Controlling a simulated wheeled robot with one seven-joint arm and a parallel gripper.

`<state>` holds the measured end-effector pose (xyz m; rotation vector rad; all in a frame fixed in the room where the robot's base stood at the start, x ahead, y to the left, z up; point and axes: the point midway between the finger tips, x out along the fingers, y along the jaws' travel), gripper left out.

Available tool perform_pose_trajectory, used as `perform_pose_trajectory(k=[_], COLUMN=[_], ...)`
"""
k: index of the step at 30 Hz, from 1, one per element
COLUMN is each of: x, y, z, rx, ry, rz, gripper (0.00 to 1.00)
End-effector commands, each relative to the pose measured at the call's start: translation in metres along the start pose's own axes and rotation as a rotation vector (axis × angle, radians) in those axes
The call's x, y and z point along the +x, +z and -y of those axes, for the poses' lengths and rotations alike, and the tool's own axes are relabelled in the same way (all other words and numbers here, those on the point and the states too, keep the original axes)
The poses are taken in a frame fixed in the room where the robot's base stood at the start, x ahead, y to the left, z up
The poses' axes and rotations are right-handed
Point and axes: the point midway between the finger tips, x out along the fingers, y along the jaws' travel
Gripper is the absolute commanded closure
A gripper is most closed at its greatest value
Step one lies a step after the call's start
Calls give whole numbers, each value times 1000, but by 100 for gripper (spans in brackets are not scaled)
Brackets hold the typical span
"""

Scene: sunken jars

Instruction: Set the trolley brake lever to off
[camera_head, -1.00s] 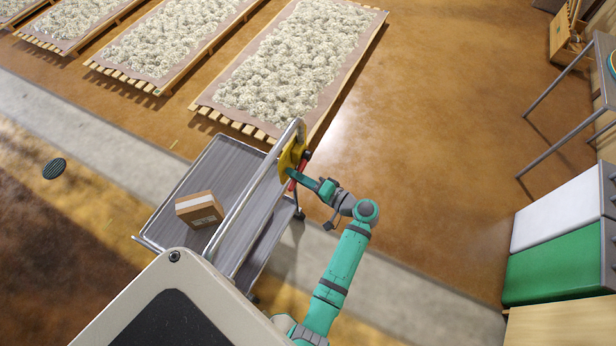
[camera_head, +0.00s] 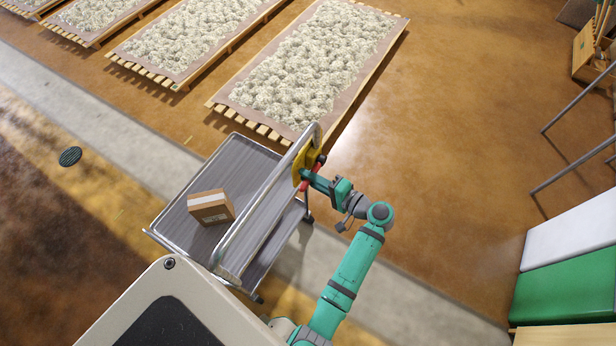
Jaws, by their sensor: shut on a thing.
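The grey metal trolley (camera_head: 180,222) stands in front of me, with a cardboard box (camera_head: 211,207) on its top shelf. A yellow plate (camera_head: 306,160) is fixed at the far end of its silver handle rail. The red brake lever (camera_head: 318,172) shows beside this plate, partly hidden by my gripper. My gripper (camera_head: 311,181) is at the lever, and its jaws are shut on it. The lever's markings and exact setting are too small to read.
Low wooden pallets with pale lumpy material (camera_head: 310,65) lie beyond the trolley. White and green units (camera_head: 566,277) and a grey-legged table (camera_head: 575,175) stand at the right. The brown floor between is clear. A round drain (camera_head: 70,156) is at the left.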

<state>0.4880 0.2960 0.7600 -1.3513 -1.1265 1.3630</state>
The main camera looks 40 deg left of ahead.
Motion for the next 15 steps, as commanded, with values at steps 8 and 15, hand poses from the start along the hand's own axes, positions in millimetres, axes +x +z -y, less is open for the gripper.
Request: perform_pose_trajectory(k=[8,15], x=[0,-6], y=[0,0], z=[1,0], rx=[0,-1], ry=[-1,-1], rz=[1,-1], gripper=[75,75])
